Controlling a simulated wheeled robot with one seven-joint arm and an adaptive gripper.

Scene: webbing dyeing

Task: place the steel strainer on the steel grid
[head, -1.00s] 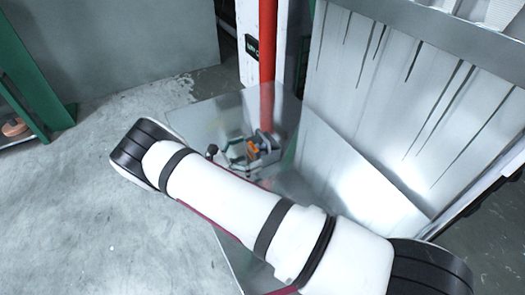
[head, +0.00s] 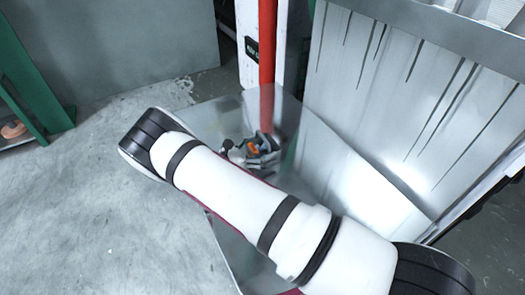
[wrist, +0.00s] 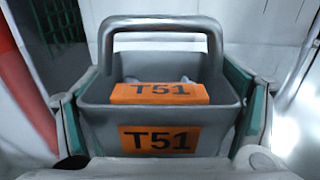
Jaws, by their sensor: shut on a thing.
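My gripper (wrist: 160,120) is shut on a grey, box-shaped vessel with an arched handle and orange T51 labels, which I take to be the steel strainer (wrist: 90,92). Its sides lie between the green-edged fingers, and no holes show in it. In the head view my gripper (head: 255,150) is small and partly behind my arm; an orange label shows there. A dark barred patch (wrist: 62,20) appears at the upper left of the wrist view; I cannot tell whether it is the steel grid. No grid is clear in the head view.
A shiny metal surface (head: 205,118) lies under and around my gripper. A red pipe (head: 267,60) and white post stand behind it. A tall streaked metal panel (head: 400,90) rises on the right. Open concrete floor (head: 60,200) is on the left.

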